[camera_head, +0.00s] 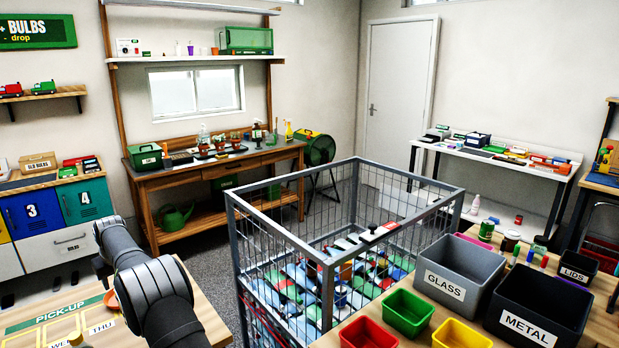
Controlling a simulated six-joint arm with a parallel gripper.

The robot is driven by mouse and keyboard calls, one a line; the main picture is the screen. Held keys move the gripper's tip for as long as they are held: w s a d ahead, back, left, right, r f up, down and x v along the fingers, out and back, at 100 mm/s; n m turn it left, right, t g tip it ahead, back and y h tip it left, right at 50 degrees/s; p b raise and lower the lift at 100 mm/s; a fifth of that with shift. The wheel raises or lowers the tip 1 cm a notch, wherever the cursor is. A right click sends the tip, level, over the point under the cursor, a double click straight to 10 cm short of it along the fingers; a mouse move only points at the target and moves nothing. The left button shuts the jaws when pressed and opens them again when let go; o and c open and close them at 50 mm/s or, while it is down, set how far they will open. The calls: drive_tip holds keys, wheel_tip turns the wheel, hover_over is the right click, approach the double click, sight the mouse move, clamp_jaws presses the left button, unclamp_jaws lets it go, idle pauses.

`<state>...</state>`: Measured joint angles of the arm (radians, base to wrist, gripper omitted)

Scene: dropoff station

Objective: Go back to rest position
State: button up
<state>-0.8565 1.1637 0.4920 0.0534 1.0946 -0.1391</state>
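My arm shows at the lower left, over the wooden pick-up table (205,318). Its dark links rise from the bottom edge and bend beyond the table's far side. My gripper is not in view, so I cannot see whether it holds anything. An orange round item (111,300) lies on the pick-up table, partly hidden behind my arm.
A wire cage (262,235) full of mixed items stands in the middle. At the lower right are the GLASS bin (445,284), METAL bin (527,326), LIDS box (573,274), and green (408,312), red (367,334) and yellow (460,335) bins. A workbench (215,165) stands behind.

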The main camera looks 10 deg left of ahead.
drive_tip(key=v, duration=0.7)
drive_tip(key=x, duration=1.2)
drive_tip(key=shift+f, duration=0.35)
drive_tip(key=r, duration=0.5)
drive_tip(key=shift+w+d, duration=0.2)
drive_tip(key=shift+d, duration=0.1)
drive_tip(key=w+d+r, duration=0.3)
drive_tip(key=d+r, duration=0.3)
drive_tip(key=d, duration=0.4)
drive_tip(key=s+a+f+n, duration=0.1)
drive_tip(key=s+a, duration=0.4)
drive_tip(key=s, duration=0.5)
drive_tip(key=s+a+f+n+g, duration=0.1)
drive_tip(key=s+a, duration=0.4)
drive_tip(key=s, duration=0.6)
drive_tip(key=s+a+n, duration=0.1)
drive_tip(key=s+a, duration=0.3)
drive_tip(key=s, duration=0.6)
drive_tip(key=shift+y, duration=0.3)
wheel_tip(320, 180, down, 6)
drive_tip(key=shift+a+f, duration=0.1)
